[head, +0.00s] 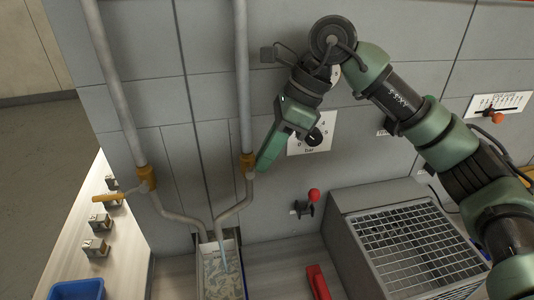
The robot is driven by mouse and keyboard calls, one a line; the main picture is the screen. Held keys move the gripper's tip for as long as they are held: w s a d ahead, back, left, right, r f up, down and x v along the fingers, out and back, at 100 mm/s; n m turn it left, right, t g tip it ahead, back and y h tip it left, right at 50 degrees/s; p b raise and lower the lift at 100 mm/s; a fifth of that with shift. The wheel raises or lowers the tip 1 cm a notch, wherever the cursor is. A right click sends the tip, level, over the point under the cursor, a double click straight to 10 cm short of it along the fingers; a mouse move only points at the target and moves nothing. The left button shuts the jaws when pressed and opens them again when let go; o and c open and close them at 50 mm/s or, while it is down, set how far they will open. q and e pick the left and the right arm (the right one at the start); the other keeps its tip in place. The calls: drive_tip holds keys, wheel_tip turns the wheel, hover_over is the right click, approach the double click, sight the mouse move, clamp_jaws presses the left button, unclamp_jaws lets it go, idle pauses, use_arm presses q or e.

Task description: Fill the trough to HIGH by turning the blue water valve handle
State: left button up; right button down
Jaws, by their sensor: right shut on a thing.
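My right gripper (268,152) reaches down from the upper right to the brass body of the right pipe's valve (247,163). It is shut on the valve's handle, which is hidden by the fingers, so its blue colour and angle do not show. Below, the narrow trough (238,265) stands under the two bent pipe ends. A thin pale-blue stream (222,252) falls from the pipe end into it. The inside looks pale and mottled; I cannot read a level or a HIGH mark. My left gripper is not in view.
The left pipe has a valve with a yellow-orange handle (108,197). A bar gauge (315,138), partly covered by my gripper, and a red-knobbed lever (312,197) are on the grey wall. A grated box (420,248) stands at right, a red object (318,282) lies below, and a blue bin (77,290) is at lower left.

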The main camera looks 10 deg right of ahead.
drive_tip(key=c, duration=1.4)
unclamp_jaws()
drive_tip(key=shift+a, duration=0.1)
drive_tip(key=shift+c, duration=0.2)
drive_tip(key=b+v, duration=0.2)
drive_tip(key=v, duration=0.5)
drive_tip(key=shift+r+b, duration=0.3)
drive_tip(key=shift+r, duration=0.1)
